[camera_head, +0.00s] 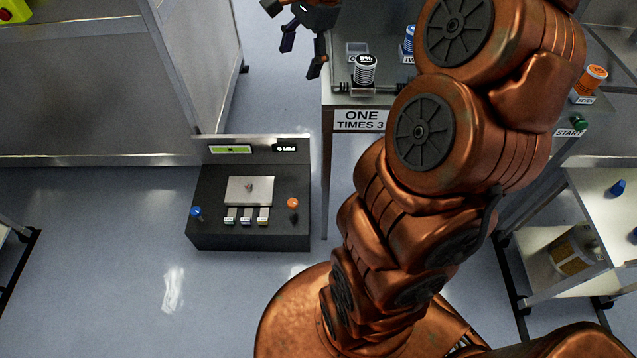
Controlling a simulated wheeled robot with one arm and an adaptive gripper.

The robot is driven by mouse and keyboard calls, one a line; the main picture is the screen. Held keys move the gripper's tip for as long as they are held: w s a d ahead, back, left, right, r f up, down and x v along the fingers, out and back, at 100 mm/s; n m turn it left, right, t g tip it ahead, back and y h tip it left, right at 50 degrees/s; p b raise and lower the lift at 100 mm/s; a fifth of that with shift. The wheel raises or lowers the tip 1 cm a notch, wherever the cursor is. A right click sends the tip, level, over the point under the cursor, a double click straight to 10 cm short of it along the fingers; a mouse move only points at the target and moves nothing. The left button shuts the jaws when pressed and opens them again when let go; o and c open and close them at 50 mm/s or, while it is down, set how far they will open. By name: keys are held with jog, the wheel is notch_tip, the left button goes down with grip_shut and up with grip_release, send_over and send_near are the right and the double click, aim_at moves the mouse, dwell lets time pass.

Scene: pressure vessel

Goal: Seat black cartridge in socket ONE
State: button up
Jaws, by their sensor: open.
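The black cartridge (365,70) has a dark labelled top and a pale ribbed body. It stands about upright on the metal table, just behind the sign reading ONE TIMES 3 (360,120). It rests on a small metal fitting (365,90) with dark parts to either side; I cannot tell how deep it sits in it. My gripper (302,56) is at the top edge, left of the cartridge and apart from it. Its dark fingers are spread, with nothing between them. Its upper part is cut off by the frame.
A blue cartridge (409,39) stands behind, partly hidden by my copper arm. An orange cartridge (595,78) and a green START button (579,123) are at right. A dark console (250,225) is on the floor at left. Shelving stands on both sides.

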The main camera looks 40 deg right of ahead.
jog(key=s+a+f+n+g, duration=0.1)
jog(key=s+a+n, duration=0.4)
jog(key=a, duration=0.3)
jog(key=s+a+f+n+g+h, duration=0.1)
jog(key=s+a+f+n, duration=0.1)
jog(key=s, duration=0.5)
jog(key=s+a+f+n+g+h, duration=0.1)
jog(key=s+a+f+n, duration=0.2)
jog(key=s+n, duration=0.3)
jog(key=s+a+f+n, duration=0.2)
jog(key=s+f+n, duration=0.2)
jog(key=s, duration=0.4)
jog(key=shift+a+g+h, duration=0.2)
jog(key=shift+g+h, duration=0.2)
